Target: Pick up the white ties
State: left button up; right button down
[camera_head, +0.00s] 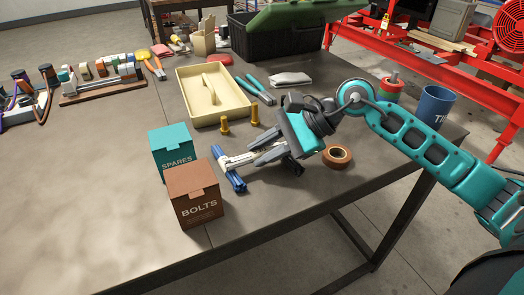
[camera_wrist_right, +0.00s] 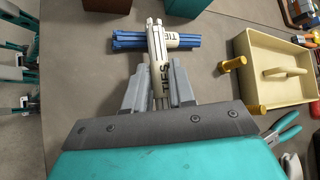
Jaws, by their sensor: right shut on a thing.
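My right gripper (camera_head: 266,150) is shut on a bundle of white ties (camera_head: 238,158) over the middle of the table. In the right wrist view the white ties (camera_wrist_right: 154,36) stick out beyond the fingertips (camera_wrist_right: 159,80), and a pale band on them reads TIES. A bundle of blue ties (camera_head: 236,182) with its own pale label crosses under the far end of the white ones; it also shows in the wrist view (camera_wrist_right: 128,40). I cannot tell whether the two bundles touch. My left gripper is not in view.
Teal SPARES box (camera_head: 170,152) and brown BOLTS box (camera_head: 195,195) stand just left of the ties. Behind are a cream tray (camera_head: 188,90), two yellow bolts (camera_head: 225,126) and teal-handled pliers (camera_head: 256,90). A brown tape roll (camera_head: 338,156) and blue cup (camera_head: 434,106) are at right.

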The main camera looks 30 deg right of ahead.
pick_arm(q)
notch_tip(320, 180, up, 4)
jog(key=p, duration=0.3)
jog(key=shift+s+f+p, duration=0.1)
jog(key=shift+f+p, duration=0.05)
jog(key=shift+p, duration=0.15)
pick_arm(e)
notch_tip(320, 180, up, 20)
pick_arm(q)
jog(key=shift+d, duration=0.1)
pick_arm(e)
jog(key=shift+d, duration=0.1)
